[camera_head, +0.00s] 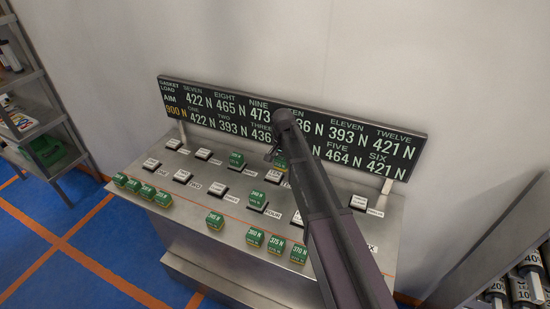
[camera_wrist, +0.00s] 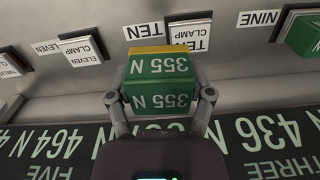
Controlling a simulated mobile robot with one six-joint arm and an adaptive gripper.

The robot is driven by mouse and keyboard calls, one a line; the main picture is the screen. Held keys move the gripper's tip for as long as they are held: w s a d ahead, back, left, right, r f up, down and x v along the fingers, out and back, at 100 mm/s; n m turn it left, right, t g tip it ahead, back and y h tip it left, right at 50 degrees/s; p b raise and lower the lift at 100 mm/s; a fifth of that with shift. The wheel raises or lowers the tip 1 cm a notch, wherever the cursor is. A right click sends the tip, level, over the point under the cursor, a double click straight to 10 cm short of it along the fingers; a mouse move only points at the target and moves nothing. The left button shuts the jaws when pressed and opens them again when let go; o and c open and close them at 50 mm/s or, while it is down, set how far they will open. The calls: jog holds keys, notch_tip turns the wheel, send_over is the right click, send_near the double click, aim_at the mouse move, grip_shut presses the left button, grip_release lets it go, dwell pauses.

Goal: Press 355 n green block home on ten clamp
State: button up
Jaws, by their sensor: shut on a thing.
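The green 355 N block (camera_wrist: 158,85), with a yellow edge, is held between the two fingers of my gripper (camera_wrist: 160,96). It lies in front of the ten clamp, whose TEN labels (camera_wrist: 190,34) show just beyond it. The block hides part of the clamp, so I cannot tell whether it touches or is seated. In the head view, a small part of the green block (camera_head: 281,163) shows below my gripper (camera_head: 275,153), at the panel's back row. My arm covers much of the area to its right.
A load board (camera_head: 222,106) stands close behind the back row. Green blocks sit on clamp nine (camera_head: 237,160) and clamp four (camera_head: 258,198). Several loose green blocks (camera_head: 254,237) line the panel's front edge. Clamp eleven (camera_wrist: 80,50) looks empty in the wrist view.

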aim_at(274, 175)
jog(key=shift+n, duration=0.4)
jog(key=shift+w+a+f, duration=0.2)
jog(key=shift+w+a, duration=1.4)
jog(key=shift+w, duration=0.05)
notch_tip(274, 175, down, 6)
jog(key=b, duration=0.6)
jog(key=shift+f+b, duration=0.2)
jog(key=shift+b, duration=0.15)
jog(key=shift+f+b, duration=0.65)
jog(key=o, duration=1.1)
jog(key=shift+o, duration=0.2)
jog(key=shift+r+p, duration=0.25)
jog(key=shift+p, duration=0.05)
